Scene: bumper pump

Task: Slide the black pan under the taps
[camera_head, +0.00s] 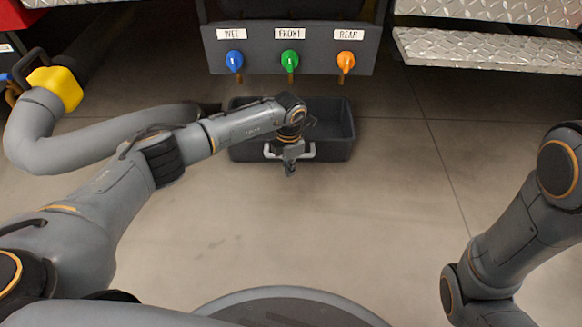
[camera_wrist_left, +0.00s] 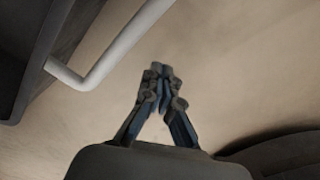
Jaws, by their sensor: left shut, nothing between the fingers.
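The black pan (camera_head: 335,132) sits on the floor below the taps, a rectangular open tub with a pale handle (camera_head: 306,153) on its near side. The taps are a blue one (camera_head: 235,60) marked WET, a green one (camera_head: 290,60) marked FRONT and an orange one (camera_head: 346,61) marked REAR. My left gripper (camera_head: 290,172) points down at the pan's near side, by the handle. In the left wrist view its fingers (camera_wrist_left: 160,72) are together and empty, with the handle (camera_wrist_left: 120,48) apart from them at the upper left. My right gripper is out of view.
The taps are on a dark panel (camera_head: 300,35) above the pan. A grey hose with a yellow end (camera_head: 58,88) lies at left. A diamond-plate step (camera_head: 490,48) is at upper right. The floor (camera_head: 400,200) in front of the pan is clear.

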